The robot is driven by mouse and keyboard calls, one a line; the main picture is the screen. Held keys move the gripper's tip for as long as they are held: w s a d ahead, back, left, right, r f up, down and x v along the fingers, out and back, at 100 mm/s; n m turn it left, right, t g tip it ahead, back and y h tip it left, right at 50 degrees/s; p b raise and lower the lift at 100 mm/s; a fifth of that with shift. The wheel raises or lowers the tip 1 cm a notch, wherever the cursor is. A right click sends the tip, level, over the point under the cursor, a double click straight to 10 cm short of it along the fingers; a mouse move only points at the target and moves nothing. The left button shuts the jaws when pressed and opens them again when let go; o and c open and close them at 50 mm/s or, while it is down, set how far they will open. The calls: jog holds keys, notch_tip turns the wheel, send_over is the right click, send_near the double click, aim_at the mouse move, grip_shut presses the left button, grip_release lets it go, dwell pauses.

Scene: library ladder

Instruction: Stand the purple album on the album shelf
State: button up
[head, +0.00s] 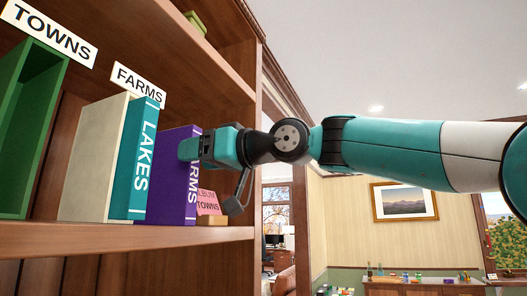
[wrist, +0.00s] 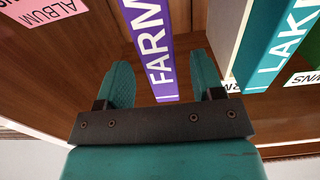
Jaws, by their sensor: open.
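The purple album (head: 163,192), lettered FARMS on its spine, stands upright on the wooden shelf (head: 120,236), to the right of the teal LAKES album. My gripper (head: 185,150) is at the upper part of its spine and hides some of it in the head view. In the wrist view, the purple spine (wrist: 148,35) lies between the two fingers of my open gripper (wrist: 160,68). Gaps show on both sides near the fingertips, and I see no finger pressing on the album.
The teal LAKES album (head: 139,170) stands beside a cream block (head: 95,165), with a green open box (head: 25,120) farther left. A pink ALBUM TOWNS card (head: 208,203) stands on a small wooden block to the right. An upper shelf (head: 195,55) is overhead.

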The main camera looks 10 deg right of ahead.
jog(key=b+v, duration=0.4)
jog(key=v, duration=1.2)
notch_tip(320, 180, down, 25)
jog(key=a+m+g+h, duration=0.3)
jog(key=m+g+h, duration=0.1)
jog(key=h, duration=0.1)
jog(key=s+d+f+g+h, duration=0.2)
jog(key=s+f+g, duration=0.1)
jog(key=s+f, duration=0.5)
jog(key=s+d+f+g+h, duration=0.2)
jog(key=s+f, duration=0.7)
jog(key=f, duration=0.6)
jog(key=shift+s+n+g+h, duration=0.15)
jog(key=shift+n+g+h, duration=0.25)
jog(key=shift+g, duration=0.6)
jog(key=shift+r, duration=0.1)
jog(key=shift+c, duration=0.3)
